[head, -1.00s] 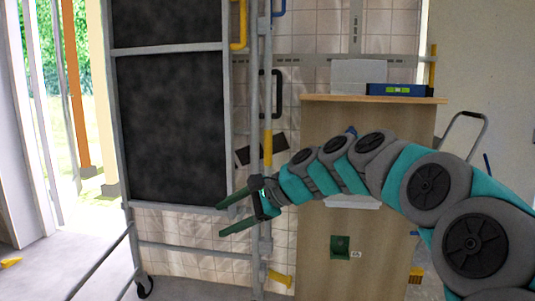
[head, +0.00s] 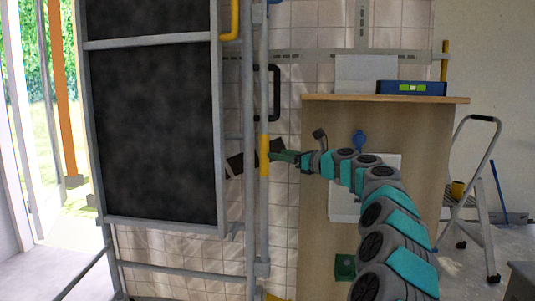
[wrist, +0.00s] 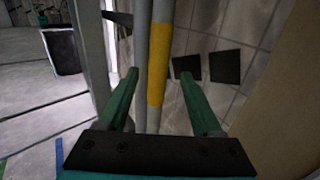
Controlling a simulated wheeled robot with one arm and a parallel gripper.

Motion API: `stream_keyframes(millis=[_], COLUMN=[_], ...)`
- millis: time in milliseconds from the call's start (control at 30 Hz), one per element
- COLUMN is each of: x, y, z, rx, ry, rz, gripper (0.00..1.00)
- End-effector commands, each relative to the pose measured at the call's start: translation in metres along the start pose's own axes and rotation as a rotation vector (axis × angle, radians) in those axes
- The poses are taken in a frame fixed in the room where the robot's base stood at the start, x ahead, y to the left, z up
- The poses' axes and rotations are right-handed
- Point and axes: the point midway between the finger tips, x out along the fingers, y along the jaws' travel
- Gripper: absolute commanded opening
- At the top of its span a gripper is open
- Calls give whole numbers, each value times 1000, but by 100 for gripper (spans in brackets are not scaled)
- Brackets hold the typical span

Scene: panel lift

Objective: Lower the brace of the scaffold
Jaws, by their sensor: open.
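The scaffold (head: 220,130) is a grey tube frame around a dark panel (head: 150,135), at the left in the head view. Along its right side stands an upright grey bar with a yellow band (head: 264,156), which looks like the brace. My gripper (head: 275,157) is at the height of this band, on its right side. In the wrist view the open jaws (wrist: 158,82) have the yellow band (wrist: 158,65) and a grey tube (wrist: 140,60) beside it between the fingers. I cannot tell whether a finger touches the bar.
A wooden cabinet (head: 400,180) stands right of the scaffold, with a blue level (head: 411,88) on top. A step ladder (head: 475,180) stands farther right. A tiled wall (head: 290,60) lies close behind the bar. Open floor shows at the lower left.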

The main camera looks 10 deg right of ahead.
Motion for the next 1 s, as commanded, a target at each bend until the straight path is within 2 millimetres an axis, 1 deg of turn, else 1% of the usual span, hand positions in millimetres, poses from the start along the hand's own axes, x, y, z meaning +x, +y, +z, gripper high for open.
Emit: stream_keyframes(millis=[33, 300, 500, 700, 1000], x=[7, 36, 51, 58, 60], y=[1, 1, 0, 2, 2], z=[-1, -2, -1, 0, 0], rx=[-3, -4, -3, -2, -1], ry=[1, 2, 3, 1, 1], rz=[1, 1, 0, 3, 3], gripper=[67, 67, 67, 67, 67])
